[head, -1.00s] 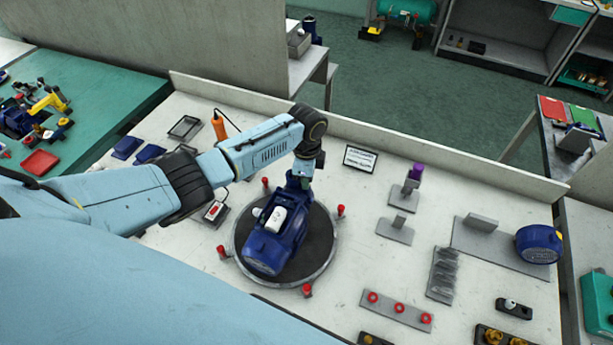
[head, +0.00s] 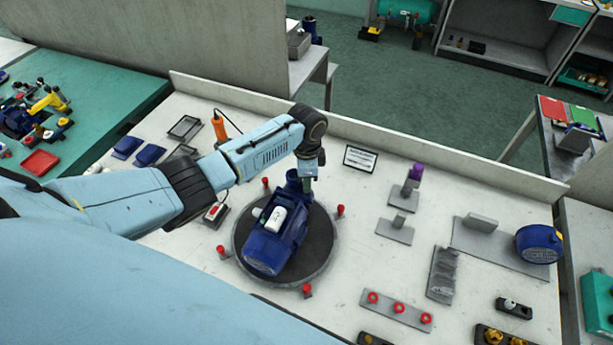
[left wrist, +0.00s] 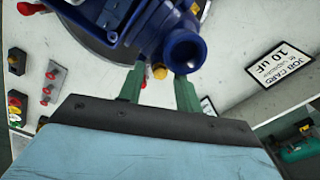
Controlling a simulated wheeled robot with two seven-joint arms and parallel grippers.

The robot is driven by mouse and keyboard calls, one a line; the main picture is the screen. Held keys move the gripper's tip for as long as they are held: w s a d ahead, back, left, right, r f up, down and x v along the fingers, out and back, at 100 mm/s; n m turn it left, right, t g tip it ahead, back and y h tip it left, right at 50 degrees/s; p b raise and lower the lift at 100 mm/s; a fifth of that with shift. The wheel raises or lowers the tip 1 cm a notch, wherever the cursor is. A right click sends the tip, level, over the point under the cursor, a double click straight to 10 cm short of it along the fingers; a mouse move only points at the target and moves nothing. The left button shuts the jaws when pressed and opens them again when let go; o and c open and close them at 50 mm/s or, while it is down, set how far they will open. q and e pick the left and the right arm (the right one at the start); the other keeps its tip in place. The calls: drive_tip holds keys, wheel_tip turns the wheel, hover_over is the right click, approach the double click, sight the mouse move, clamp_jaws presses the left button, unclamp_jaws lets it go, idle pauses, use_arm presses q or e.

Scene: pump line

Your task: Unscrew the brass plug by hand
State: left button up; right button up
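A dark blue pump (head: 270,248) with a white box on its side lies on the round dark turntable (head: 318,262). Its flanged round port shows large in the left wrist view (left wrist: 185,50). The small brass plug (left wrist: 159,71) sits on the pump beside that port. My left gripper (left wrist: 158,80) has its two green fingers apart, one on each side of the plug, with visible gaps. In the head view my left gripper (head: 307,184) is at the far end of the pump, and its fingers are mostly hidden there. My right gripper is not in view.
Red posts (head: 341,210) ring the turntable. A job card (head: 360,158) stands behind it. An orange-handled tool (head: 219,125) stands at the back left. Grey stands (head: 395,229) and a blue round part (head: 539,244) are to the right. The bench has a raised back edge.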

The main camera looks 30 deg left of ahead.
use_arm(q)
drive_tip(key=m, duration=0.5)
drive_tip(key=shift+m, duration=0.4)
drive_tip(key=m, duration=0.5)
drive_tip(key=shift+m, duration=0.3)
drive_tip(key=shift+c, duration=0.3)
clamp_jaws()
drive_tip(key=shift+n, duration=1.5)
drive_tip(key=n, duration=0.2)
drive_tip(key=shift+n, duration=0.3)
